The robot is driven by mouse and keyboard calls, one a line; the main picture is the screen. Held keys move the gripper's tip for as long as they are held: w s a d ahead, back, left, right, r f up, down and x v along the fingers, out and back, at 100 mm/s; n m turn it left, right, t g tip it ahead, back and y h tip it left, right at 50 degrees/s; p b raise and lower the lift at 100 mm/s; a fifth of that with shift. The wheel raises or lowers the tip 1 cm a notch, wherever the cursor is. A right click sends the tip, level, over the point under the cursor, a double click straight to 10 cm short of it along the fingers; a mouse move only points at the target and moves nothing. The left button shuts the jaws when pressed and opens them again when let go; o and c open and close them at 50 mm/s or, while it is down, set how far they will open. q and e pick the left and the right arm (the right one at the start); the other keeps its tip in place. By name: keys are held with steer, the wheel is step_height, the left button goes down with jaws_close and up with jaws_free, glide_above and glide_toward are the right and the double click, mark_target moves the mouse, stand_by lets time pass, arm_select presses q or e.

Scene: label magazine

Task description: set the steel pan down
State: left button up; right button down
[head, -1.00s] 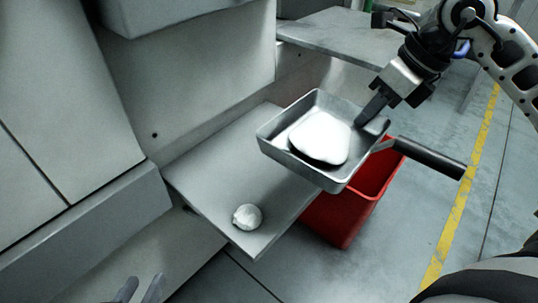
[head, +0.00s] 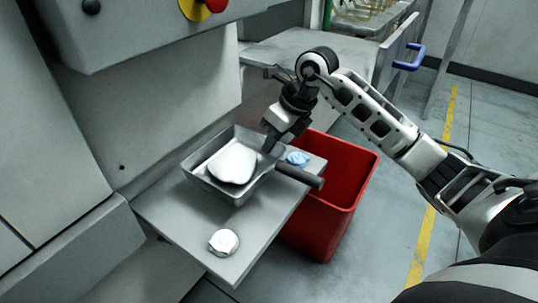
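The steel pan (head: 207,187) is a shallow rectangular tray with a dark handle (head: 299,176) toward the right. A smooth white lump (head: 233,163) lies in it. The pan is level over the grey shelf (head: 170,215), low against its surface; I cannot tell for sure whether its bottom touches. My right gripper (head: 271,143) reaches down from above at the pan's right rim, near the handle, and appears shut on that rim. The fingertips are partly hidden. My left gripper is not in view.
A white crumpled round piece (head: 223,242) lies on the shelf's front part. A small blue piece (head: 298,158) lies by the shelf's right end. A red bin (head: 335,195) stands right of the shelf. A machine panel with a red-and-yellow knob (head: 203,8) overhangs above.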

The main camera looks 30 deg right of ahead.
steer(key=shift+w+a+f, duration=0.15)
steer(key=shift+w+f, duration=0.05)
steer(key=shift+f, duration=0.05)
step_height(320, 180, down, 3)
steer(key=shift+w+a+r+b, duration=0.1)
steer(key=shift+w+b, duration=0.05)
steer(key=shift+b, duration=0.5)
steer(key=shift+f, duration=0.3)
steer(key=c, duration=1.7)
jaws_free()
steer(key=shift+f, duration=0.1)
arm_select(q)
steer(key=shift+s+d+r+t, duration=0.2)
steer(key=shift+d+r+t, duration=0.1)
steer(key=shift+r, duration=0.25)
